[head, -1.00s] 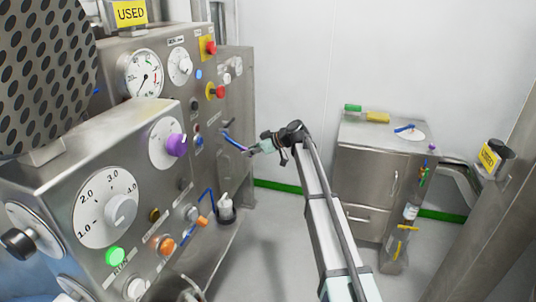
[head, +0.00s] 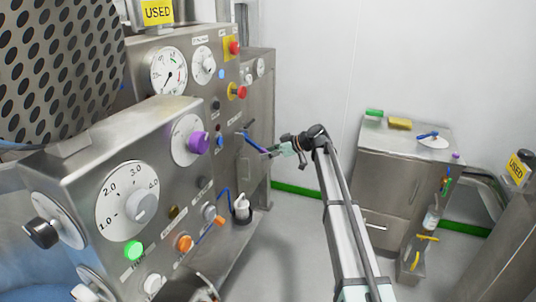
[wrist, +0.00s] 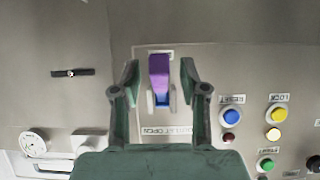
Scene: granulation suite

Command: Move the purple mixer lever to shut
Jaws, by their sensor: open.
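The purple lever (wrist: 159,78) stands out from the steel panel in the wrist view. It is purple at the top and bluish lower down, in a pale bracket, with a label partly reading "OPEN" below it. My gripper (wrist: 157,72) is open, with one finger on each side of the lever and a visible gap on both sides. In the head view, the lever (head: 253,142) is a thin blue-purple bar on the far panel. There my gripper (head: 272,152) is at its outer end; contact cannot be told.
In the wrist view, a blue button (wrist: 231,117), a yellow button (wrist: 277,112) and others sit right of the lever. In the head view, a purple knob (head: 198,142) sits on the nearer panel. A steel cabinet (head: 385,180) stands to the right, with floor between.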

